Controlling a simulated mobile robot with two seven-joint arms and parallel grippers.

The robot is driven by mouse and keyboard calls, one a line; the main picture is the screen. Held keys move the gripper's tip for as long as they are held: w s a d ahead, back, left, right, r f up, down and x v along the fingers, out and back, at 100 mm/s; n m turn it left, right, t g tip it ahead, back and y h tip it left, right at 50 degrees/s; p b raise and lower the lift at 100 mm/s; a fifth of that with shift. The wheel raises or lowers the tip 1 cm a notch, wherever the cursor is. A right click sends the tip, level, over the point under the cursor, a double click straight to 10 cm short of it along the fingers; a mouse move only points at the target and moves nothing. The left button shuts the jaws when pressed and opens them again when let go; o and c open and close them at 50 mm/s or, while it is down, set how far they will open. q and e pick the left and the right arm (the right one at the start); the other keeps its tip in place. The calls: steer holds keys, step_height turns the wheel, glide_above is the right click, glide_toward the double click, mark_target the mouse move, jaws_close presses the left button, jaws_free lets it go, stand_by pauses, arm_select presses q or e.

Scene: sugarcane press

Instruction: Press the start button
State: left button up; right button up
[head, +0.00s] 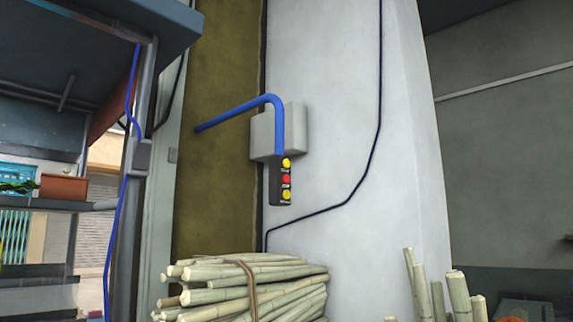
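A dark control box (279,182) hangs below a blue conduit on the pale wall column. It carries a red button (286,179) in the middle, with an upper yellow button (286,163) above it and a lower yellow button (286,195) below it. Small labels sit by the buttons, too small to read, so I cannot tell which one is the start button. Neither of my grippers shows in the head view.
A tied bundle of sugarcane (240,285) lies below the control box. Several upright canes (458,295) stand at the lower right. A grey box (294,130) is on the wall behind the blue conduit (240,108). Metal shelving (40,203) stands at the left.

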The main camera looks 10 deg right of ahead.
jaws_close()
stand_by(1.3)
